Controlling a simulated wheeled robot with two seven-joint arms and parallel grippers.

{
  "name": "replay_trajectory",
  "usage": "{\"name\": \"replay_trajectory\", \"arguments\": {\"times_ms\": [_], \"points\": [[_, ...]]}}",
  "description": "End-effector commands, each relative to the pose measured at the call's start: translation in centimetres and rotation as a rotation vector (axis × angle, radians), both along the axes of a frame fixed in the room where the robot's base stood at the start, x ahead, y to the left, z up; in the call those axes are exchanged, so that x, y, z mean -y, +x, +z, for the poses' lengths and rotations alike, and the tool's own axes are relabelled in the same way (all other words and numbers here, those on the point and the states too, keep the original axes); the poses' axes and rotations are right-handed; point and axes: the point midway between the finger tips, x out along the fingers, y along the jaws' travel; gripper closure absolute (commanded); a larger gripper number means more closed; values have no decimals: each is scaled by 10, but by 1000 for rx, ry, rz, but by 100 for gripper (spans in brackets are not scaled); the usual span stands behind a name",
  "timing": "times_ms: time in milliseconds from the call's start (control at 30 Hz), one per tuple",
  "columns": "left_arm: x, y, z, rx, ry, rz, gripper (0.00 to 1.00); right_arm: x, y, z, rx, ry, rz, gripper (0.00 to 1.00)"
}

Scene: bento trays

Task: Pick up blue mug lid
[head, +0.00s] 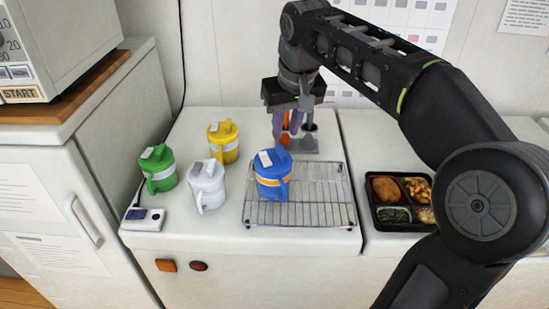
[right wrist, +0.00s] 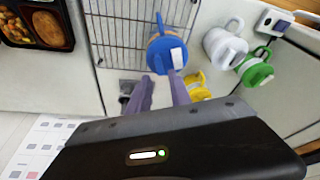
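The blue mug (head: 272,184) stands upright on a wire rack, with an orange band around its body. Its blue lid (head: 271,158) is on top, with a white tag on it. In the right wrist view the blue lid (right wrist: 166,52) lies just beyond my fingertips. My right gripper (head: 286,140) points down, behind and slightly right of the mug in the head view. Its two fingers are apart with nothing between them; they also show in the right wrist view (right wrist: 161,77). No contact with the lid is visible. My left gripper is not in view.
White (head: 206,184), yellow (head: 223,142) and green (head: 158,168) lidded mugs stand left of the wire rack (head: 318,212). A grey holder (head: 302,150) stands behind the rack. A black bento tray (head: 384,224) lies to the right. A small white device (head: 143,218) sits front left.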

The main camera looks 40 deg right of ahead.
Motion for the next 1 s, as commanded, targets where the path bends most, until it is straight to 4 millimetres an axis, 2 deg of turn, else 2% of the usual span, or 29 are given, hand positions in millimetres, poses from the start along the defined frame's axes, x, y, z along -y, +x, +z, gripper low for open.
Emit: {"name": "replay_trajectory", "arguments": {"times_ms": [200,600,900,1000], "points": [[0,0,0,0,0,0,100,2,6,-21,-3,1,0,75],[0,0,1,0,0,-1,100,3,8,-27,-3,1,0,75],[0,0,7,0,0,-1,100,9,22,-65,-5,1,-1,75],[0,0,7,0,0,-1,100,9,24,-71,-2,1,0,75]]}}
